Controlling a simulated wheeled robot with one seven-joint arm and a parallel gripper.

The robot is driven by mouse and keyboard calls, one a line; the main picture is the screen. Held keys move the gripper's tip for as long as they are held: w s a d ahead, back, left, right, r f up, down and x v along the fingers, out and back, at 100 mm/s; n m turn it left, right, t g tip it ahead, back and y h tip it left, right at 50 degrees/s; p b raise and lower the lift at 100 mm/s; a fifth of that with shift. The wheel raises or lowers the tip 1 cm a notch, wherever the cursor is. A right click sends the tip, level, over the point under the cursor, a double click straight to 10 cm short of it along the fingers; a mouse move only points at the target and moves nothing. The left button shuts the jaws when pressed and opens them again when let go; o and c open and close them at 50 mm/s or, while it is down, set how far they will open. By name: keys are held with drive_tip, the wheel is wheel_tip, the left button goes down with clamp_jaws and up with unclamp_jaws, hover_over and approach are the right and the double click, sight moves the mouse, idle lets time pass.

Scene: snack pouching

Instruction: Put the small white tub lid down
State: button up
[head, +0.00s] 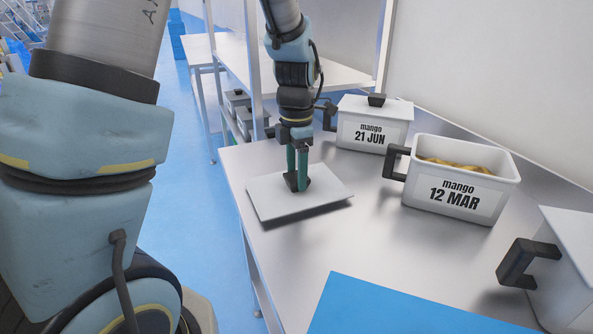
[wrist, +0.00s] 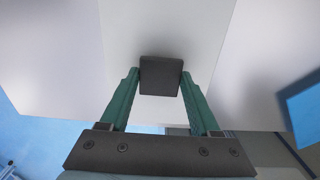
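The small white tub lid (head: 325,195) is a flat rectangle with a dark block knob (wrist: 161,75) in its middle. My gripper (head: 297,175) points down with its green fingers on the two sides of the knob. In the wrist view my gripper (wrist: 161,78) is closed against both sides of the knob. The lid (wrist: 200,30) appears a little above the steel table, with a shadow under its near right edge. The lid's underside is hidden.
An open tub marked mango 12 MAR (head: 459,195) holds yellow-brown pieces. A lidded tub marked mango 21 JUN (head: 371,137) stands behind it. Another tub (head: 570,270) is at right. A blue mat (head: 400,308) lies in front. Bare steel table (head: 350,235) lies between.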

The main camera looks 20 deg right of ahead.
sight(296, 176)
drive_tip(key=o, duration=0.4)
drive_tip(key=shift+r, duration=0.1)
wheel_tip(296, 176, up, 12)
drive_tip(key=s+a+f+m, duration=0.1)
drive_tip(key=a+f+m, duration=0.2)
drive_tip(key=a+m, duration=0.3)
drive_tip(key=s+a+f+m+t, duration=0.1)
drive_tip(key=a+f+m, duration=0.3)
drive_tip(key=a+m, duration=0.3)
drive_tip(key=s+a+f+m, duration=0.1)
drive_tip(key=a+f+m, duration=0.2)
drive_tip(key=a+m, duration=0.4)
drive_tip(key=shift+a+f+t+b, duration=0.2)
drive_tip(key=shift+a+t+b, duration=0.15)
drive_tip(key=shift+a, duration=2.1)
